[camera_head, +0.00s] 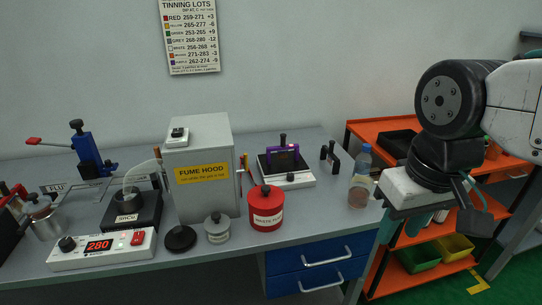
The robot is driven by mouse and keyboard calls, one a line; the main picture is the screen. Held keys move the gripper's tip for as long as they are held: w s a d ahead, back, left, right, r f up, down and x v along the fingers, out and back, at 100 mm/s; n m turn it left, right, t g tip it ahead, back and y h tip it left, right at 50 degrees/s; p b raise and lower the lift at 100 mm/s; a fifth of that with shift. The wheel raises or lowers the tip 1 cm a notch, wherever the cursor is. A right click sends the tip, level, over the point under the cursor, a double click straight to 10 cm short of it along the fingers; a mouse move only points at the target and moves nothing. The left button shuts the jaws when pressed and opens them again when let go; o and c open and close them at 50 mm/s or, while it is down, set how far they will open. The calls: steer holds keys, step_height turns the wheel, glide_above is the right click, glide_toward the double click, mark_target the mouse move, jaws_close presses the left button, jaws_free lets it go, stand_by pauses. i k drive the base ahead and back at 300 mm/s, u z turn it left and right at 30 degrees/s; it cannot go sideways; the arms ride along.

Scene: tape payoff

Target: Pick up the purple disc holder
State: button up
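The purple disc holder (297,155) looks like a small purple frame. It sits on top of a white-sided device with a dark top (286,170), on the grey bench right of the fume hood. A dark upright knob or post stands at its middle, and its lower part is hard to make out. My gripper (430,228) hangs at the right, past the bench's right end and in front of the orange cart. Its fingers appear spread apart with nothing between them. It is well clear of the purple holder.
The grey fume hood box (200,170), a red tin (266,208) and a grey lidded pot (217,228) stand left of the holder. A clear bottle (361,178) stands between holder and gripper. Small black stands (330,158) are beside the holder. The orange cart (405,240) is at right.

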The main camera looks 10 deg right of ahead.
mark_target(283, 147)
steer(key=u, duration=0.05)
steer(key=i, duration=0.5)
steer(key=z, duration=0.05)
steer(key=k, duration=1.2)
steer(key=z, duration=0.6)
steer(key=i, duration=1.55)
steer(key=u, duration=0.6)
